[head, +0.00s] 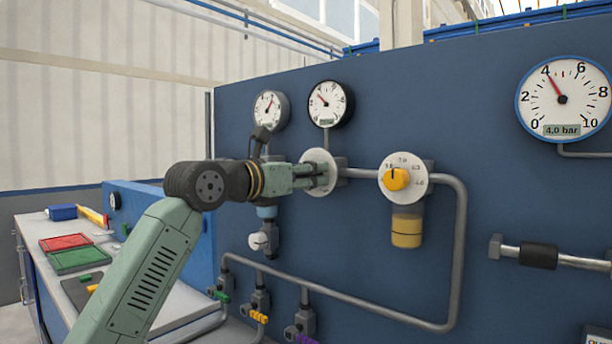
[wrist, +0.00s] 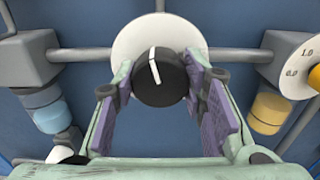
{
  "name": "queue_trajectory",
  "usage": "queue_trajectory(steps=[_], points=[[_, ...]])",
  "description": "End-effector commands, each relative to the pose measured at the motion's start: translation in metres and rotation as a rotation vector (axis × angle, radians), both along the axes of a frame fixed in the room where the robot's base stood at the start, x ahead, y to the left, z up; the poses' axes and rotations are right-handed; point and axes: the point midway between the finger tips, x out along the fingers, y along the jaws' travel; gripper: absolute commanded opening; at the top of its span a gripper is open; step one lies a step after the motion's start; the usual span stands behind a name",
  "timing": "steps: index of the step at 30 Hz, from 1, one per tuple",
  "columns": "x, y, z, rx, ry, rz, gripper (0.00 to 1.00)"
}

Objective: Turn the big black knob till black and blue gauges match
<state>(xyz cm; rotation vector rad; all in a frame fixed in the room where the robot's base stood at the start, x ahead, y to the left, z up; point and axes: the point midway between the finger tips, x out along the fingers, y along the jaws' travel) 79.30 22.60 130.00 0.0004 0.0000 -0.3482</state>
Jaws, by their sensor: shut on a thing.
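The big black knob (wrist: 161,72) sits on a round white plate (wrist: 130,45) on the blue panel, in the wrist view. Its white line points up, slightly left. My gripper (wrist: 157,84) is shut on it, a finger on each side. In the head view my gripper (head: 312,174) reaches the white plate and hides the knob. The black-rimmed gauge (head: 330,104) is above it, its needle pointing up and left; its small readout is not legible. The blue-rimmed gauge (head: 563,99) at the right has its red needle at 4 and reads 4.0 bar.
A yellow knob on a white dial (head: 397,179) is right of my gripper. A grey-rimmed gauge (head: 270,109) is left of the black one. Grey pipes (head: 460,250) run along the panel. Red and green trays (head: 75,256) lie on the bench at left.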

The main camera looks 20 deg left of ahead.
Motion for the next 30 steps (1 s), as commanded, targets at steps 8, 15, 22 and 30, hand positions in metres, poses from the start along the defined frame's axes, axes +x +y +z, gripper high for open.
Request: queue_trajectory(steps=[8,15,22,30], points=[[0.0001,0.0002,-0.0003,0.0,0.001,0.0,0.1],[0.0001,0.0002,-0.0002,0.0,0.001,0.0,0.52],[0.0,0.0,-0.0001,-0.001,0.0,0.0,0.59],[-0.0069,0.0033,0.0003,0.0,-0.001,0.002,0.59]])
